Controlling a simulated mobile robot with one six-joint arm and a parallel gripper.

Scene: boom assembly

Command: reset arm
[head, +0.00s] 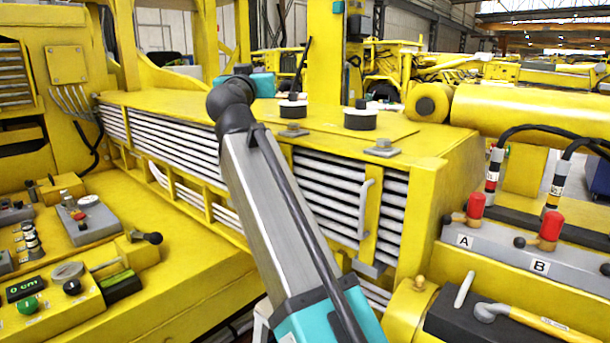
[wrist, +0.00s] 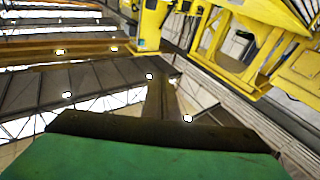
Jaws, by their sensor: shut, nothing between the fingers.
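My gripper (wrist: 161,88) shows in the wrist view as a narrow dark shape above a dark bar and a green body. It is shut and empty, and it points up towards the roof. In the head view my arm rises from the bottom middle to a black joint in front of the yellow machine. A small teal part of my arm shows behind that joint. The fingers cannot be made out in the head view. No object is near the gripper in the wrist view.
A yellow machine housing (head: 400,137) with grilles stands behind my arm. A control panel (head: 75,285) is at left. Red-handled valves (head: 476,207) marked A and B are at right, above a yellow-handled hammer (head: 540,320). A yellow post (head: 325,60) rises behind.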

